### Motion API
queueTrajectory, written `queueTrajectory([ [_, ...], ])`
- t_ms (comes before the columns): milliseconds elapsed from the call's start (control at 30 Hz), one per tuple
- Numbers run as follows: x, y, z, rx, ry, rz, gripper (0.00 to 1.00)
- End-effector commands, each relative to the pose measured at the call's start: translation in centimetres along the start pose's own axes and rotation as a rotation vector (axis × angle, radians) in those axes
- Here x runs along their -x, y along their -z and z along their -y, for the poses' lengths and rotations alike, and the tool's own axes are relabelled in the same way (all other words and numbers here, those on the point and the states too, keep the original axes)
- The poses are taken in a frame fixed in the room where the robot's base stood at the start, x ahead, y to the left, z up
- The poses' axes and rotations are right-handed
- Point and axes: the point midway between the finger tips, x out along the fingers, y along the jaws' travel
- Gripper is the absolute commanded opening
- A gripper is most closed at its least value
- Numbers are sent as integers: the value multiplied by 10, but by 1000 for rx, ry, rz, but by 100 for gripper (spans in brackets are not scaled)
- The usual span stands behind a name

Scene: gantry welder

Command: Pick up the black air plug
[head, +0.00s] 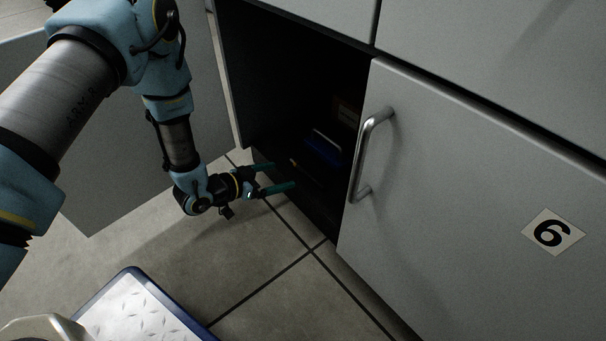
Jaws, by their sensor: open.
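My gripper (277,177) is at the mouth of an open, dark cabinet compartment (290,70). Its two green fingers are apart with nothing between them, and they point right, into the lower part of the compartment. I cannot make out a black air plug; the inside is too dark to tell. A small orange-brown spot (294,162) shows just beyond the fingers, but I cannot tell what it belongs to.
Inside the compartment stand a blue case (324,148) with a pale handle and a brown labelled box (347,113). A grey door (470,190) marked 6, with a metal handle (369,150), borders the opening on the right.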

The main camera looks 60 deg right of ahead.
Motion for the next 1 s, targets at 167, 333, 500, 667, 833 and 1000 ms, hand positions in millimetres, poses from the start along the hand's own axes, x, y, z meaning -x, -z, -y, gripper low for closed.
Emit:
queueTrajectory([
  [167,-10,-1,0,-2,-1,-1,98],
  [333,-30,-3,2,-4,-1,-2,98],
  [500,-52,-1,3,-3,-1,-2,98],
  [667,-55,2,3,0,1,0,98],
  [833,-55,2,3,0,1,0,91],
  [1000,-55,2,3,0,0,0,72],
])
